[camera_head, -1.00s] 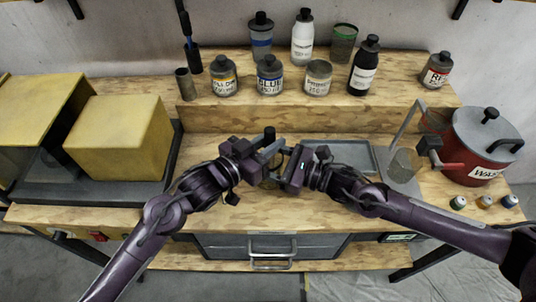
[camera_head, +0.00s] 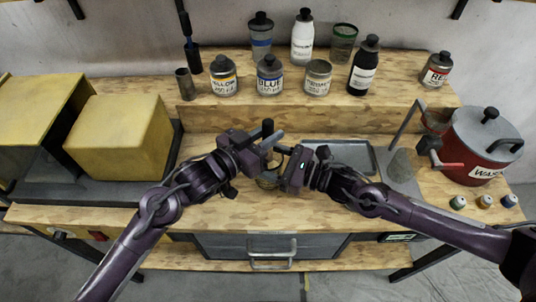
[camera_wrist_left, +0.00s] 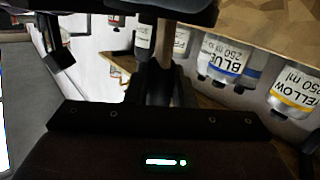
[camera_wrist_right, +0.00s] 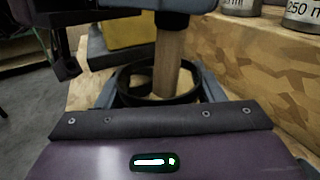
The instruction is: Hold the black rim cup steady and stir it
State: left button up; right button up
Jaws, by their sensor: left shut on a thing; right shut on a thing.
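The black rim cup (camera_wrist_right: 150,101) sits between the fingers of my right gripper (camera_head: 284,158), which is shut on it. In the head view the cup (camera_head: 268,181) is mostly hidden by both grippers. My left gripper (camera_head: 268,146) is shut on a stirring stick with a dark top (camera_head: 267,126), above and beside the cup. In the right wrist view the stick's wooden shaft (camera_wrist_right: 168,62) reaches down inside the rim, slightly tilted. The shaft also shows between the left fingers in the left wrist view (camera_wrist_left: 164,45). The cup's contents are hidden.
A grey tray (camera_head: 366,170) lies behind my right arm. A red wax pot (camera_head: 466,140) and small jars stand at right. A yellow box (camera_head: 120,137) stands at left. Bottles, including the blue jar (camera_head: 270,80), line the raised shelf (camera_head: 290,118) behind.

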pick_arm(q)
jog(key=shift+w+r, duration=0.25)
jog(key=shift+r, duration=1.25)
jog(key=shift+w+r, duration=0.2)
jog(key=shift+r, duration=1.25)
jog(key=shift+w+r, duration=0.25)
jog(key=shift+r, duration=1.25)
jog(key=shift+r, duration=2.05)
pick_arm(e)
jog(key=o, duration=1.2)
